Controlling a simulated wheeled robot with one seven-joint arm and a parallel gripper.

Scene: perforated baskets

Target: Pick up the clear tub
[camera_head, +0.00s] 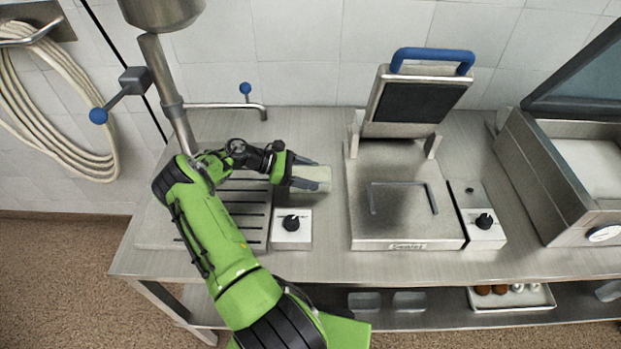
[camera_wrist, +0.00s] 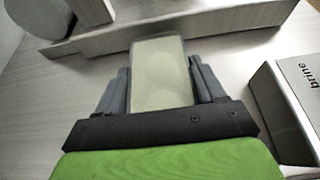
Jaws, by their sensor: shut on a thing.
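The clear tub (camera_head: 313,178) is a pale, greenish, see-through box at the left of the steel counter, between the slatted unit and the press. In the wrist view the tub (camera_wrist: 159,75) lies lengthwise between my two grey fingers. My gripper (camera_head: 312,177) is shut on the tub, with one finger along each side. In the wrist view my gripper (camera_wrist: 160,88) hides the tub's near end. I cannot tell whether the tub touches the counter.
A press with a blue handle (camera_head: 432,56) stands right of the tub. A slatted unit with a black knob (camera_head: 291,223) stands left and in front. A lidded steel appliance (camera_head: 562,180) is at the far right. A box marked "brine" (camera_wrist: 300,90) is close on the wrist view's right.

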